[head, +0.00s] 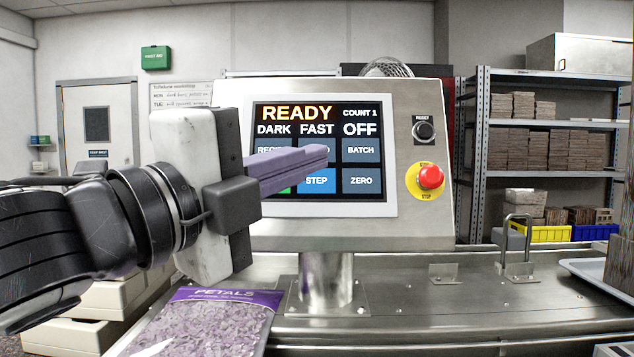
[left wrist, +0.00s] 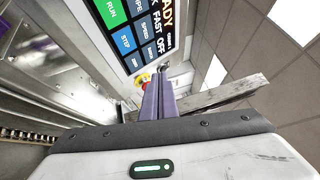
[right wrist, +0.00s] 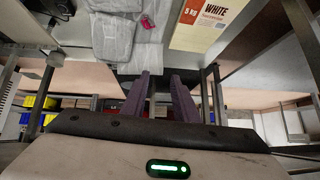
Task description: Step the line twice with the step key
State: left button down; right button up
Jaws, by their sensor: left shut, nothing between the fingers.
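The control panel screen (head: 380,200) reads READY, COUNT 1, DARK, FAST and OFF. The blue STEP key (head: 317,181) is in the bottom row, left of the ZERO key (head: 361,181); it also shows in the left wrist view (left wrist: 125,41). My left gripper (head: 324,157) is shut and empty, its purple fingers in front of the screen and just above the STEP key in the picture. They hide part of the keys above, and the green RUN key is mostly covered. I cannot tell whether the fingertips touch the screen. My right gripper (right wrist: 161,85) is open and empty, away from the panel.
A red stop button (head: 430,177) and a black reset knob (head: 424,131) sit right of the screen. A bag of petals (head: 215,315) lies below my left gripper. The steel line top (head: 400,290) has small brackets; shelves (head: 550,170) stand behind at right.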

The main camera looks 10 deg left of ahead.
aim_at(327, 172)
pick_arm(q)
jog(key=w+a+f+b, duration=0.1)
jog(key=w+f, duration=0.1)
jog(key=w, duration=0.6)
jog(key=shift+a+f+b, duration=0.3)
jog(key=shift+f+b, duration=0.05)
jog(key=shift+f, duration=0.05)
pick_arm(e)
jog(key=shift+w+a+f, duration=0.3)
jog(key=shift+w, duration=0.2)
jog(key=shift+s+f, duration=0.1)
jog(key=shift+f, duration=0.05)
dwell(0.5)
dwell(0.5)
pick_arm(q)
jog(key=shift+w+a+f, duration=0.1)
jog(key=shift+w, duration=0.25)
pick_arm(e)
jog(key=shift+r, duration=0.25)
